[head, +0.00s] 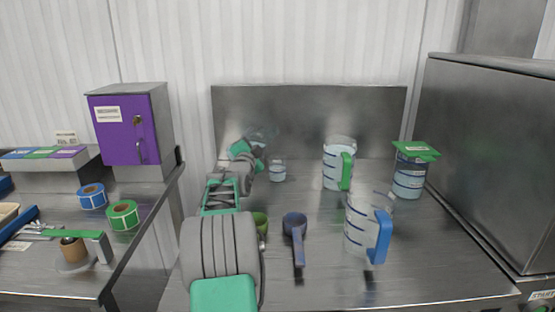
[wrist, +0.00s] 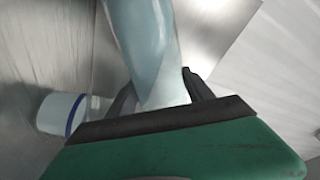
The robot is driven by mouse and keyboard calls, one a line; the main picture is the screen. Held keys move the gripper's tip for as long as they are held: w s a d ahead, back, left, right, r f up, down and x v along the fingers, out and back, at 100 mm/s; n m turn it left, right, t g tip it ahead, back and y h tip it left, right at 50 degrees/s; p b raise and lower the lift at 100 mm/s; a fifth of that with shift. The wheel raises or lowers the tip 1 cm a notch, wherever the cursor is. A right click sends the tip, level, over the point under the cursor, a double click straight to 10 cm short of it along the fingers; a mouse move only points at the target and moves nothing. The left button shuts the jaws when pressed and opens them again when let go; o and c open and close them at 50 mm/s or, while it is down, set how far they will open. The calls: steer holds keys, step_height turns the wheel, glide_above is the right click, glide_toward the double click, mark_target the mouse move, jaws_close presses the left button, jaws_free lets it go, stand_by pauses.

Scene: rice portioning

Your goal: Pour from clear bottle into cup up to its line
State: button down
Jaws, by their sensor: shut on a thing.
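My gripper (wrist: 160,92) is shut on the clear bottle (wrist: 145,35), whose pale bluish body runs between the two dark fingers. In the head view my gripper (head: 246,150) is at the back of the bench, and the clear bottle (head: 266,136) shows faintly beyond it, raised and seemingly tilted to the right. The small clear cup (head: 278,171) stands on the bench just right of and below the gripper. It also shows in the wrist view (wrist: 60,114), with a dark blue line around it. The bottle's mouth, any stream and the cup's level cannot be made out.
Two clear jugs, one with a green handle (head: 338,165) and one with a blue handle (head: 365,228), stand to the right. A blue scoop (head: 295,228) and a green scoop (head: 260,221) lie near my arm. A steel back panel (head: 320,115) bounds the bench.

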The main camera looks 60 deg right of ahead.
steer(key=shift+w+a+f+m+g+p, duration=0.1)
steer(key=shift+w+m+g+p, duration=0.1)
steer(key=shift+m, duration=0.7)
steer(key=shift+w+f+m+g+p, duration=0.1)
steer(key=shift+w+m, duration=0.05)
steer(key=shift+m, duration=0.75)
stand_by(2.7)
steer(key=shift+w+r+m+g+h+b, duration=0.15)
steer(key=shift+r+m+b, duration=0.45)
steer(key=shift+b, duration=0.65)
steer(key=shift+r+m+g+h+b, duration=0.15)
steer(key=shift+r+m+b, duration=0.2)
steer(key=shift+m+b, duration=0.65)
stand_by(1.2)
